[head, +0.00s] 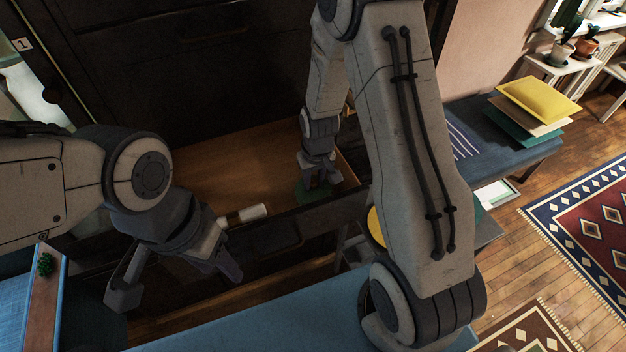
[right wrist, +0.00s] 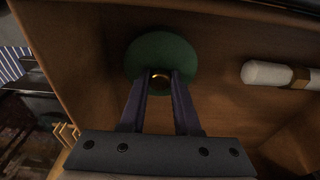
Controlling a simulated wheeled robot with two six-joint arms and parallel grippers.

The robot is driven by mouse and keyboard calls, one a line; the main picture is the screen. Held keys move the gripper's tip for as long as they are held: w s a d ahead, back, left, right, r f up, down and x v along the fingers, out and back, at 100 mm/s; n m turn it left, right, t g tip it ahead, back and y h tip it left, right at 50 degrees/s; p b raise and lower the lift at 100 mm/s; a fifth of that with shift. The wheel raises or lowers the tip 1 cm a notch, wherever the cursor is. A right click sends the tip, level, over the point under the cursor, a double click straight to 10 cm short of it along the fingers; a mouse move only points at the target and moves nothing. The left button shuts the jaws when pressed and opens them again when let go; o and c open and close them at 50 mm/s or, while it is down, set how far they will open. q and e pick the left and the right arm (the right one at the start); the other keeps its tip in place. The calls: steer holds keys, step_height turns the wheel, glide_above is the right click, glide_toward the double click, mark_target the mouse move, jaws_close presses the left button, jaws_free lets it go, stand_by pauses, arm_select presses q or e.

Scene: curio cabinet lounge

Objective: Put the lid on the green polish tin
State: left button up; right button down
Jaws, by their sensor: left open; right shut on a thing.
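My right gripper (head: 318,188) reaches down into an open wooden drawer (head: 215,165). My left gripper (head: 175,278) is open and empty, near the drawer's front.
The dark cabinet (head: 200,60) stands behind. A blue surface (head: 270,320) is in front. A bench with stacked cushions (head: 538,98) is at right.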

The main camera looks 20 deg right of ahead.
mark_target(315, 192)
steer(key=c, duration=0.5)
jaws_free()
steer(key=shift+c, duration=0.2)
step_height(315, 192, up, 10)
steer(key=s+b, duration=0.1)
steer(key=shift+s+r, duration=0.15)
steer(key=s+a+r+n, duration=0.3)
steer(key=s+a, duration=0.4)
steer(key=s, duration=0.4)
steer(key=s+a+r+n+g+y, duration=0.1)
steer(key=s+a+r+n, duration=0.2)
steer(key=s+a, duration=0.4)
steer(key=s+r, duration=0.1)
steer(key=s, duration=0.3)
steer(key=shift+s+r+n, duration=0.15)
steer(key=shift+r+n, duration=0.15)
steer(key=shift+n, duration=0.1)
